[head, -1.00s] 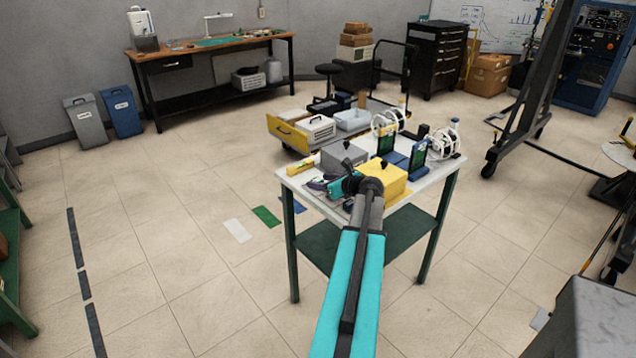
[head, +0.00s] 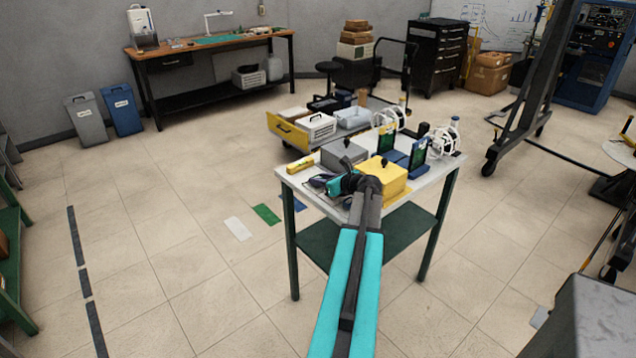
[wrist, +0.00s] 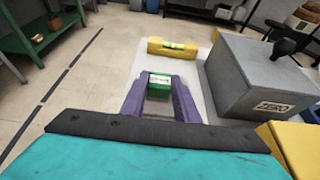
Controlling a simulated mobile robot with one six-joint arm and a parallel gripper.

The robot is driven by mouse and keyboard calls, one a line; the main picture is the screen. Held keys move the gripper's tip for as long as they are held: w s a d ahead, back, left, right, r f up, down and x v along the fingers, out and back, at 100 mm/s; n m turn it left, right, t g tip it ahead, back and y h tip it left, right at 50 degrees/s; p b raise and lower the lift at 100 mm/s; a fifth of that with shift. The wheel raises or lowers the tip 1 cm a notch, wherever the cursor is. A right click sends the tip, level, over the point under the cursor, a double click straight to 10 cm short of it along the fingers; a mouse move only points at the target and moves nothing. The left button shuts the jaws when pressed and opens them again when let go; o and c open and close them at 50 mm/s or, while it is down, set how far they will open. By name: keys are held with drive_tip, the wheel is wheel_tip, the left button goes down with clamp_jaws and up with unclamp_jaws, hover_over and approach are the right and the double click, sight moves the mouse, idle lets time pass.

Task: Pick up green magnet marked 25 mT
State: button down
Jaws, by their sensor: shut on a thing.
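In the head view my gripper (head: 322,182) is at the table's left front part, and the magnet is hidden there.
A grey box marked ZERO (wrist: 262,85) stands close on the right, with a yellow box (head: 381,178) beside it. A yellow spirit level (wrist: 172,47) lies beyond the magnet. Blue stands with green panels (head: 416,158) and white coil frames (head: 443,143) fill the table's far right.

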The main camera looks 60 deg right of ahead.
drive_tip(key=shift+r, duration=0.1)
drive_tip(key=shift+r+b, duration=0.3)
drive_tip(key=shift+r, duration=0.7)
drive_tip(key=shift+s+r, duration=0.35)
drive_tip(key=shift+r, duration=0.35)
drive_tip(key=s+b, duration=0.1)
drive_tip(key=s, duration=0.4)
drive_tip(key=s+r+b, duration=0.1)
drive_tip(key=s, duration=0.4)
drive_tip(key=s+a+b, duration=0.1)
drive_tip(key=s, duration=0.4)
drive_tip(key=shift+s+r, duration=0.2)
drive_tip(key=shift+r, duration=0.05)
